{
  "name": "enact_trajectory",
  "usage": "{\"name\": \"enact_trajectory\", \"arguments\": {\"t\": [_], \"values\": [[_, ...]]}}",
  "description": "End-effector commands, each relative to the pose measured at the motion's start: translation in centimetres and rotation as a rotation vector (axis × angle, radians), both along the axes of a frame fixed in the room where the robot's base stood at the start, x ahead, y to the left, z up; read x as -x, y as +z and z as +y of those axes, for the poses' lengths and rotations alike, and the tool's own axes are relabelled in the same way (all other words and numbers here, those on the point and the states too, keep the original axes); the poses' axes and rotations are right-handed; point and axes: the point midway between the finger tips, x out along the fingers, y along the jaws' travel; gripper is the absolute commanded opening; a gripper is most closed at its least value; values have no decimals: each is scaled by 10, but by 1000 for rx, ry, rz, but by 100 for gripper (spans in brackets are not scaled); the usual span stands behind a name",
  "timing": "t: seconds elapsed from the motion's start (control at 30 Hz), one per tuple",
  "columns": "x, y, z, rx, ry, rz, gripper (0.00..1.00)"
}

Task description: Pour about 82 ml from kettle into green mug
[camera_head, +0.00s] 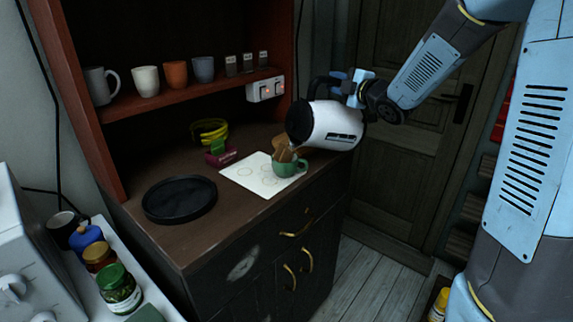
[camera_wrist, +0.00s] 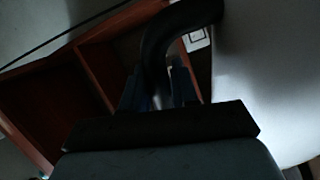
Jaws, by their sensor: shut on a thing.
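The white kettle (camera_head: 333,126) with a black handle is tilted to the left, its spout over the green mug (camera_head: 286,167). A thin stream appears to run from the spout towards the mug. The mug stands upright on a white sheet (camera_head: 258,183) on the cabinet top; its liquid level is hard to tell. My gripper (camera_head: 343,84) is shut on the kettle's handle and holds the kettle in the air. In the wrist view the black handle (camera_wrist: 163,45) lies between the fingers, with the white kettle body (camera_wrist: 262,75) at the right.
A round black tray (camera_head: 180,199) lies left of the sheet. Several cups, including an orange one (camera_head: 176,75), line the shelf above. A white socket (camera_head: 265,89) is on the shelf edge.

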Motion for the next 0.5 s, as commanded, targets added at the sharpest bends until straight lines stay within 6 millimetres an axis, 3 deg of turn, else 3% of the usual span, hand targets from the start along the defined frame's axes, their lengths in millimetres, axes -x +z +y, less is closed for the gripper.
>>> {"name": "enact_trajectory", "arguments": {"t": [0.5], "values": [[10, 19, 15, 51, 2, -44, 0]]}}
